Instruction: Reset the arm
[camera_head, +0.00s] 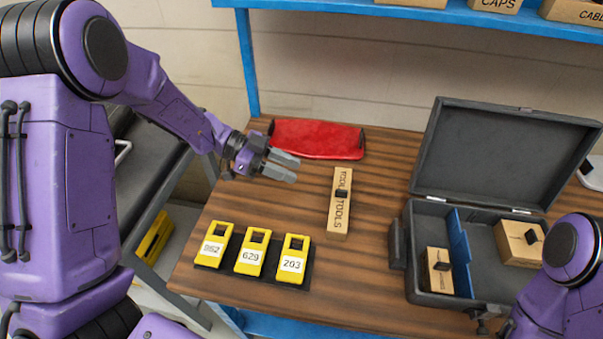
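My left arm reaches in from the left, and my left gripper (286,168) hangs over the wooden table. Its two grey fingers look slightly apart with nothing between them. It is just in front of the red case (317,139) and left of the box marked TOOLS (339,212). I cannot tell whether it touches the red case. Part of my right arm shows at the lower right corner, in front of the open case, and its gripper is out of the picture.
Three yellow numbered tags (252,254) lie on a dark mat at the table's front left. An open grey case (432,289) at the right holds cardboard boxes (518,244) and a blue divider (460,253). A blue shelf (420,14) hangs above. The front middle of the table (365,275) is clear.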

